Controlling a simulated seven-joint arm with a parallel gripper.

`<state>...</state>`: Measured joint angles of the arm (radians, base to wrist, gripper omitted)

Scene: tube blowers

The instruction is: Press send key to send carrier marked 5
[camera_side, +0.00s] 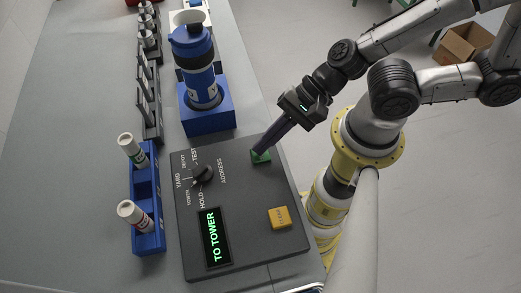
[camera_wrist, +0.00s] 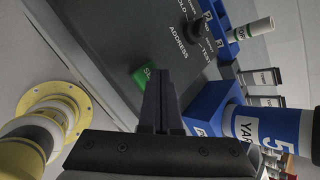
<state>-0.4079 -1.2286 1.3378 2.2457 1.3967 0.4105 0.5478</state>
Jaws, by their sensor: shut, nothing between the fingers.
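My gripper (camera_side: 259,151) is shut and empty, pointing down with its tips at the green key (camera_side: 262,159) on the dark console (camera_side: 240,190). In the wrist view the fingers (camera_wrist: 157,75) cover part of the green key (camera_wrist: 145,73), whose lettering is partly hidden. The tips seem to touch it; I cannot tell whether it is pressed down. In the wrist view the cylinder (camera_wrist: 238,122) shows a 5 and "YARD". The console display (camera_side: 213,237) reads "TO TOWER" in green.
A black knob (camera_side: 203,174) sits among printed labels; its setting is unclear. An orange key (camera_side: 279,217) is at the console's lower right. A blue rack (camera_side: 148,205) with two capped tubes stands left. Black holders (camera_side: 149,90) line the back. The bench's left side is clear.

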